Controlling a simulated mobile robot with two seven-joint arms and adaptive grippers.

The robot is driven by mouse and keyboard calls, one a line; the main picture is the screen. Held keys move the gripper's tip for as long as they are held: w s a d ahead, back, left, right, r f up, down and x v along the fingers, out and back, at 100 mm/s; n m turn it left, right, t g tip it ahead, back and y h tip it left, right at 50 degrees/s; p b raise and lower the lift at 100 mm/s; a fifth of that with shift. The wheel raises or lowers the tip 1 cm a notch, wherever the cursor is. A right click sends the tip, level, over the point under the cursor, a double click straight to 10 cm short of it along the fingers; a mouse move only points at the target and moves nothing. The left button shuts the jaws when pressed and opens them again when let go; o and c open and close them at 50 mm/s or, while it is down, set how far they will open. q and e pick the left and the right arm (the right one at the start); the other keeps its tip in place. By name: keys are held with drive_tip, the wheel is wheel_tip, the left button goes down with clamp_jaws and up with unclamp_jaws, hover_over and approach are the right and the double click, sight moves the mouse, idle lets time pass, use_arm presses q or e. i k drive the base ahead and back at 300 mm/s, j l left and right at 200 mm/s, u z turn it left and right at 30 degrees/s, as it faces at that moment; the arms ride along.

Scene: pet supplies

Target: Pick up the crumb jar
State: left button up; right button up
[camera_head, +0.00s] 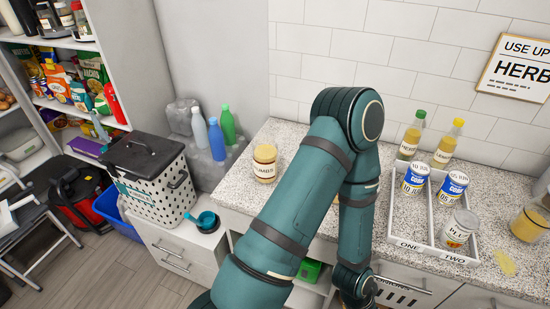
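A jar with tan contents, a pale lid and a white label (265,163) stands upright on the speckled counter, near its left end. The label is partly readable and seems to end in "UMBS", so this looks like the crumb jar. Nothing touches it. My teal arm rises from the bottom, bends at the top middle and comes down in front of the counter, to the right of this jar. Its wrist end runs out at the bottom edge, and no gripper fingers show. My other arm is not visible.
A white two-part tray (428,210) marked ONE and TWO holds blue-labelled cans (453,187) and a white-labelled jar (459,229). Two bottles (411,136) stand behind it. Another tan-filled jar (531,220) is at the right. My arm hides the middle counter. A dotted basket (155,185) stands left.

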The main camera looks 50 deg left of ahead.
sight(266, 149)
drive_tip(key=u, duration=1.85)
